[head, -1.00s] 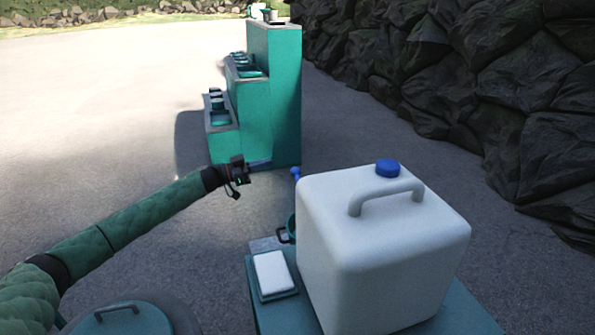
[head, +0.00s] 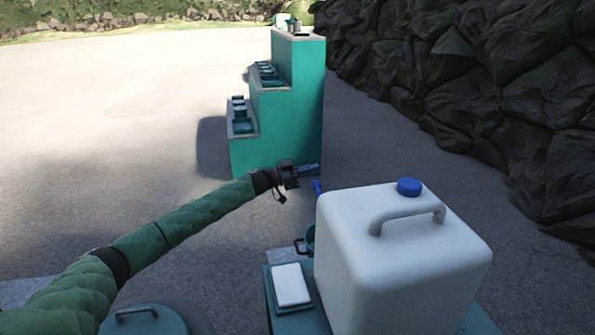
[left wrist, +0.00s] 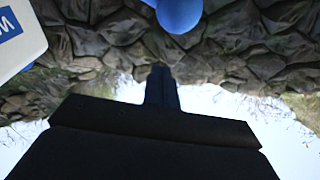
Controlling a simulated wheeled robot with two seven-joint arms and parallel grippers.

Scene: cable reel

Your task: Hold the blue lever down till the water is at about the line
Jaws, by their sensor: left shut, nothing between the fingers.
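A white water container (head: 400,265) with a blue cap and a moulded handle stands at the right in the head view. The blue lever (head: 317,188) sticks out past its far left edge. My left gripper (head: 308,170) is shut and empty, just above the lever in the picture; whether they touch I cannot tell. In the left wrist view its fingers (left wrist: 160,88) are together, with a rounded blue part (left wrist: 180,12) at the top edge and the container's corner (left wrist: 22,52) at the left. A green cup (head: 309,238) is mostly hidden behind the container; no water or line shows.
The container stands on a green stand (head: 285,325), with a white block (head: 291,284) beside it. A round green lid (head: 145,322) is at the lower left. A stepped green unit (head: 295,110) stands beyond on open pavement. A rock wall (head: 500,100) runs along the right.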

